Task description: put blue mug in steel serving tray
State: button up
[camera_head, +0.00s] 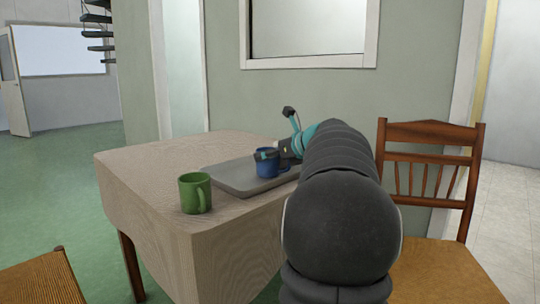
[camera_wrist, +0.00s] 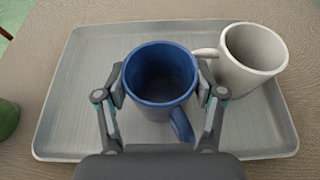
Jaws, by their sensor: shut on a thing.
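The blue mug (camera_head: 267,163) is upright between the fingers of my gripper (camera_head: 276,154), over the steel serving tray (camera_head: 221,181) on the table. In the wrist view the mug (camera_wrist: 160,74) sits between both fingers of my gripper (camera_wrist: 161,88), which is shut on it, with its handle towards my wrist. The tray (camera_wrist: 74,103) spreads out beneath it. I cannot tell whether the mug's base touches the tray. My arm hides the tray's right part in the head view.
A white mug (camera_wrist: 250,57) stands in the tray just right of the blue mug. A green mug (camera_head: 195,193) stands on the wooden table (camera_head: 150,163) near its front edge. Wooden chairs stand at the right (camera_head: 432,165) and lower left (camera_head: 42,279).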

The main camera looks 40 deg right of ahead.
jog(key=o, duration=1.3)
jog(key=shift+f, duration=0.1)
jog(key=shift+r, duration=0.25)
jog(key=p+v, duration=0.1)
jog(key=v, duration=1.1)
